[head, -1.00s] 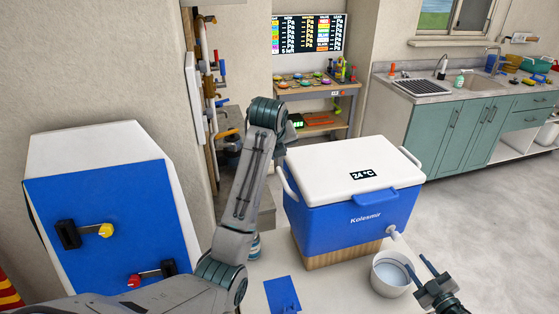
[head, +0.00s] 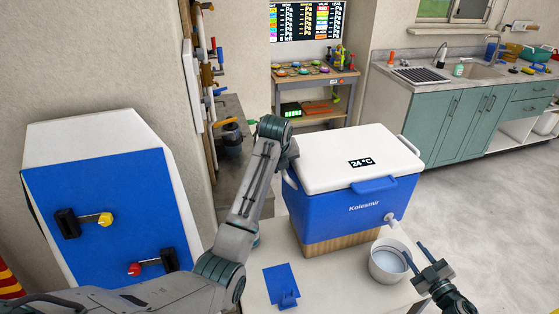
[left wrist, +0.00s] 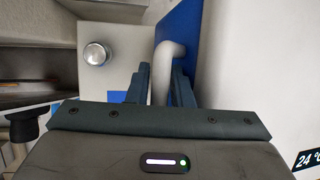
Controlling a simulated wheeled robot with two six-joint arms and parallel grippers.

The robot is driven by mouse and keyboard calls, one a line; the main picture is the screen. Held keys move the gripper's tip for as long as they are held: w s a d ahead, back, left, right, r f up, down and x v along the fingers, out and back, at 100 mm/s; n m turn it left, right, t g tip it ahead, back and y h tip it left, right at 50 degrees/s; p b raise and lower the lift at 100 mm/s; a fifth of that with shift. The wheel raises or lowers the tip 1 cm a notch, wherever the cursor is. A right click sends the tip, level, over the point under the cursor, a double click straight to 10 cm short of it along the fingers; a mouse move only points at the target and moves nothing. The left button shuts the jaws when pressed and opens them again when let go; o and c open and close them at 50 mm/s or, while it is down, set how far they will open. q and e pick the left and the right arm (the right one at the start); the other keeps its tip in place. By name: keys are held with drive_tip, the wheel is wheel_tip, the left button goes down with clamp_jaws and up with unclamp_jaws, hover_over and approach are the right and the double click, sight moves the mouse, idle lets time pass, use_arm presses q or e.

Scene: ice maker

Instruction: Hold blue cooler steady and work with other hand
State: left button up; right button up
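The blue cooler (head: 345,219) with a white lid stands upright on a wooden block on the white table. Its lid shows "24 °C". A white spout (head: 392,220) sticks out low on its right front, above a white bucket (head: 374,269). My left arm reaches the cooler's left side; its gripper is hidden in the head view. In the left wrist view my left gripper (left wrist: 161,85) has its fingers on both sides of the cooler's white side handle (left wrist: 163,62), apparently touching it. My right gripper (head: 419,258) is open and empty, just right of the bucket.
A blue card-like piece (head: 281,284) lies at the table's front. A blue panel (head: 103,205) with yellow and red-knobbed levers stands left. Behind are a workbench (head: 318,78), a screen (head: 307,22) and a sink counter (head: 455,83). Open floor lies to the right.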

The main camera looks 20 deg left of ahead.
use_arm(q)
drive_tip(key=shift+w+f, duration=0.1)
drive_tip(key=shift+f, duration=0.1)
clamp_jaws()
use_arm(e)
drive_tip(key=shift+o, duration=0.4)
idle(1.1)
